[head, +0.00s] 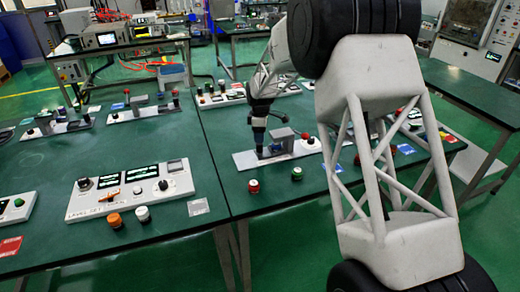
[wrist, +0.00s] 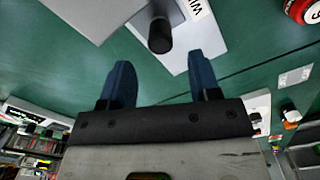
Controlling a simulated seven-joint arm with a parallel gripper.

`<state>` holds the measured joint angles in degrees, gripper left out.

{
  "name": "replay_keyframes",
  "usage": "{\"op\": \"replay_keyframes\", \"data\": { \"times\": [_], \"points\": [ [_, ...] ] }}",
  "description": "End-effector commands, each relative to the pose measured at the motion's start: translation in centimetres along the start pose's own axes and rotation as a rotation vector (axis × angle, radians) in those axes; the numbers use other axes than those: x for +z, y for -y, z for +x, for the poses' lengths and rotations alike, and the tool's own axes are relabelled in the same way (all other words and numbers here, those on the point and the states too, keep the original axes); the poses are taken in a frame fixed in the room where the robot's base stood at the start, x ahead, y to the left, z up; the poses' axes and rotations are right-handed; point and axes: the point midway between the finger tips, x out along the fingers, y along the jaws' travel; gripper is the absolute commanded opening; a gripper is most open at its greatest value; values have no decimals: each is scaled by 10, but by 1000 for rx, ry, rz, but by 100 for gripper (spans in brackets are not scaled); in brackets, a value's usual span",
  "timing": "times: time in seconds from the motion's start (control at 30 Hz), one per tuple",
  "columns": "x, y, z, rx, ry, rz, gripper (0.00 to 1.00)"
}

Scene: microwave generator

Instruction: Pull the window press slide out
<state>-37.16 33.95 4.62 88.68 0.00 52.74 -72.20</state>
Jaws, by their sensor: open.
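The window press slide unit is a white panel (head: 243,161) on the green table in the head view, with a grey block (head: 283,138) on it. In the wrist view the panel (wrist: 190,52) carries partly cut-off lettering, "WI…". A black cylindrical knob (wrist: 160,37) projects from the grey block (wrist: 112,12). My gripper (wrist: 160,64) is open, its two blue fingers apart with nothing between them. The knob is just beyond the fingertips, roughly centred between them. In the head view my gripper (head: 258,125) is over the left part of the panel; its fingertips are hard to make out.
A red button (head: 305,137) is at the panel's right end; a red round part also shows in the wrist view (wrist: 302,10). Red (head: 254,187) and green (head: 297,174) buttons stand in front. A display panel (head: 130,190) lies left. Bare table lies between.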

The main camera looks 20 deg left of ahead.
Motion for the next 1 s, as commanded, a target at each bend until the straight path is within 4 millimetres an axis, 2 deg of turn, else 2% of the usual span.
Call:
{"op": "replay_keyframes", "data": {
  "times": [0.27,0.7,1.0],
  "points": [
    [0,0,19,-1,0,0,57],
    [0,0,68,-1,0,1,57],
    [0,0,77,0,0,1,57]
  ]
}}
